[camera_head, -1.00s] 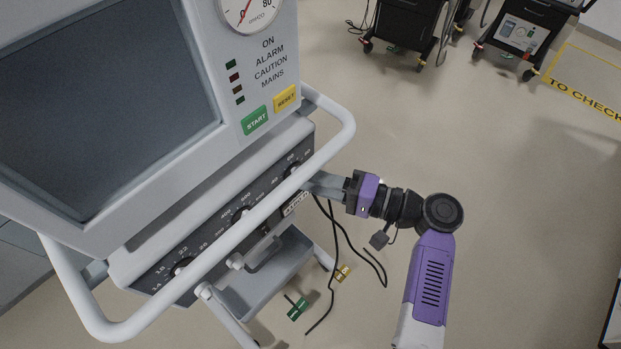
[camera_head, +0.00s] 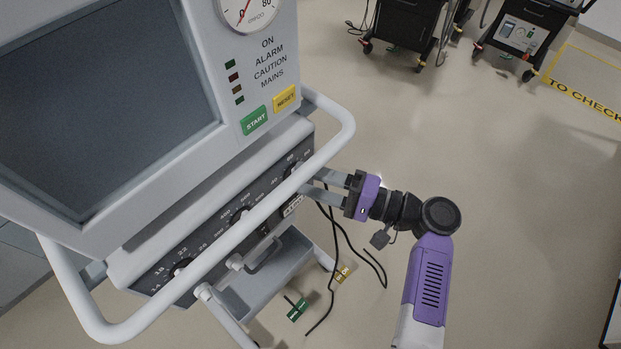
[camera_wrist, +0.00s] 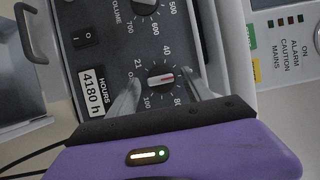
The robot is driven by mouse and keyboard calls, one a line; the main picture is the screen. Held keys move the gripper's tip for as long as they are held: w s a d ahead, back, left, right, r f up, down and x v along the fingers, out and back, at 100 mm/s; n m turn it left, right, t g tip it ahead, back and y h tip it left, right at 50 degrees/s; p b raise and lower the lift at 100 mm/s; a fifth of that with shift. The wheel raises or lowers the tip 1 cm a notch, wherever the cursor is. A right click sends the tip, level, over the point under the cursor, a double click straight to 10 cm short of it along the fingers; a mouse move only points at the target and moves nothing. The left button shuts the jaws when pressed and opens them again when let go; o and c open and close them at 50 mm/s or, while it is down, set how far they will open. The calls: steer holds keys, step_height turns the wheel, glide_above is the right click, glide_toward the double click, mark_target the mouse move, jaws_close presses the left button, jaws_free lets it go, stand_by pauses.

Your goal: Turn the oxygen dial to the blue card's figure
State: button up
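The oxygen dial (camera_wrist: 161,78) is a black round knob with a pale and red pointer mark, at the centre of the wrist view. Figures 21, 40, 80 and 100 show around it. The mark points right, between 40 and 80; any figure there is hidden by a finger. My gripper (camera_wrist: 158,84) is open, with one finger on each side of the dial; I cannot tell whether they touch it. In the head view my gripper (camera_head: 310,180) reaches in under the white rail, and the dial is largely hidden. No blue card shows.
The white rail (camera_head: 235,222) curves in front of the dark control panel (camera_head: 215,240). A volume dial (camera_wrist: 146,5), a rocker switch (camera_wrist: 86,40) and an hours counter (camera_wrist: 93,92) sit near the oxygen dial. Black cables (camera_head: 345,240) hang below my gripper. Open floor lies right.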

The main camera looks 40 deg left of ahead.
steer(key=b+v, duration=0.1)
steer(key=v, duration=0.7)
steer(key=shift+b, duration=0.4)
steer(key=shift+a, duration=0.1)
